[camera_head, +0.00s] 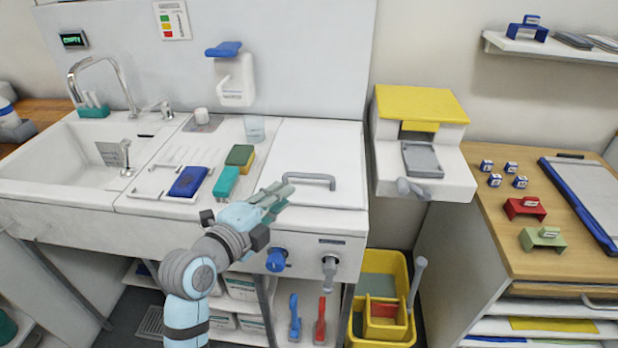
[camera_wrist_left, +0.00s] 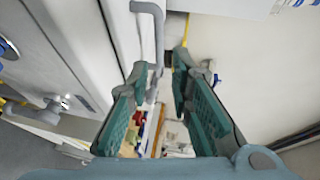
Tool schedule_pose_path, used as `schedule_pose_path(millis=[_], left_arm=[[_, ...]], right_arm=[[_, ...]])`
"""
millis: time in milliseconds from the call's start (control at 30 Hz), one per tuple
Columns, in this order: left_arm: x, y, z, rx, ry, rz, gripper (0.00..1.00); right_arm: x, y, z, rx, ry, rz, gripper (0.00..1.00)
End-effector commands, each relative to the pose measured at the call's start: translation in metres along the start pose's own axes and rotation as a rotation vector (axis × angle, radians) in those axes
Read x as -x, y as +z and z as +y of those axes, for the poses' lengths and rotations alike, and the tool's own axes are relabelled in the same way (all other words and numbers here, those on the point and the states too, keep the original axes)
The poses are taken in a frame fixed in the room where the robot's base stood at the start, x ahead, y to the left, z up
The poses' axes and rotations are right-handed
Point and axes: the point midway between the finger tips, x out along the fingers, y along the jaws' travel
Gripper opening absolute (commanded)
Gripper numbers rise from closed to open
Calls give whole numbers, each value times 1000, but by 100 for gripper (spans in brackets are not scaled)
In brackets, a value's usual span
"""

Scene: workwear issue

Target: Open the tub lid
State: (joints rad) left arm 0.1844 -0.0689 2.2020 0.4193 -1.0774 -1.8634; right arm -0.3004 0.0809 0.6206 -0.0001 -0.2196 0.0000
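The tub lid (camera_head: 318,148) is a flat white panel on the right part of the counter, and it lies closed. Its grey bar handle (camera_head: 310,178) runs along the front edge. My left gripper (camera_head: 280,194) is just left of and in front of the handle. The tub's inside is hidden. My right gripper is not in view.
A blue knob (camera_head: 276,261) and a grey lever (camera_head: 329,272) are on the front panel below the lid. Sponges (camera_head: 240,157) and a blue block (camera_head: 188,182) lie left of it. A yellow-topped dispenser (camera_head: 421,106) stands to the right. A clear cup (camera_head: 254,129) is behind.

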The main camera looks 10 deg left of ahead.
Motion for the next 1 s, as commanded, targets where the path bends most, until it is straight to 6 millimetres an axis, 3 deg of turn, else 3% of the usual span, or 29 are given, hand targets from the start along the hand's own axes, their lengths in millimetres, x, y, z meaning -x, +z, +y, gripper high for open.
schedule_pose_path(millis=[200, 400, 600, 867, 1000], left_arm=[[-63, -1, 2, 5, 2, 2, 20], [-103, 0, 3, 4, 4, 0, 20], [-119, 0, 2, 4, 3, -1, 20], [-120, 0, 2, 5, 3, -2, 20], [-120, 0, 2, 5, 3, -2, 0]], right_arm=[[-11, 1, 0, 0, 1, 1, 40], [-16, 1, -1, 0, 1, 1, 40], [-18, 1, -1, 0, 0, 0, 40], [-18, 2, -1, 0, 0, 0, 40], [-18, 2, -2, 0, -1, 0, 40]])
